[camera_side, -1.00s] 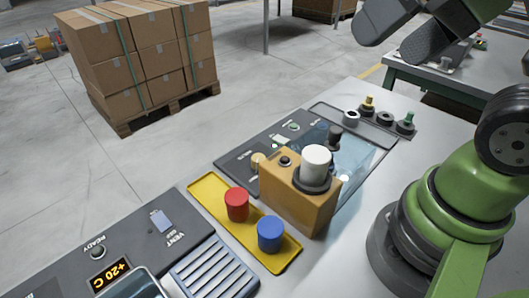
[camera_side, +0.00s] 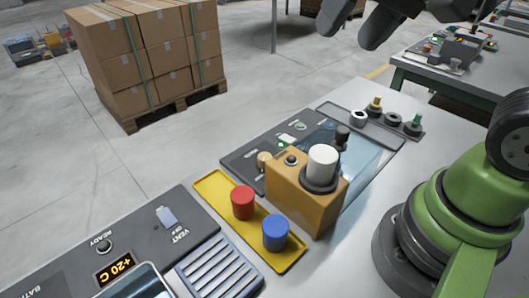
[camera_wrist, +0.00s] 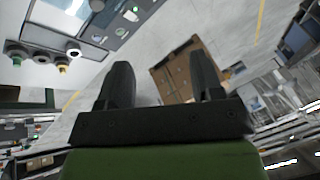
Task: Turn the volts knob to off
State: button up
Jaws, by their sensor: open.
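A dark panel (camera_side: 240,162) lies on the bench in the side view, with faint small labels. A tan knob (camera_side: 264,159) on it sits by a label that seems to read volts; its setting is too small to read. A dark knob (camera_side: 342,136) stands farther right, by a bluish see-through cover (camera_side: 372,158). An orange-brown box (camera_side: 318,210) with a white cylinder (camera_side: 322,161) stands in front and hides part of the panel. My gripper (camera_side: 350,38) is open and empty, high beyond the panel; its fingers also show in the wrist view (camera_wrist: 162,65).
A yellow tray (camera_side: 213,190) holds a red cylinder (camera_side: 243,203) and a blue one (camera_side: 276,232). A tray of small fittings (camera_side: 404,132) lies behind. Another control unit (camera_side: 150,235) is at lower left. Cartons (camera_side: 150,55) stand on the floor.

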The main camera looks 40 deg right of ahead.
jog(key=w+f+m+g+h, duration=0.1)
jog(key=w+f+m+g, duration=0.15)
jog(key=w+f, duration=0.65)
jog(key=m+g+h, duration=0.1)
jog(key=g, duration=0.2)
send_near(264, 155)
jog(key=shift+m, duration=0.25)
jog(key=f, duration=0.9)
jog(key=shift+s+d+f, duration=0.15)
jog(key=shift+s+f, duration=0.1)
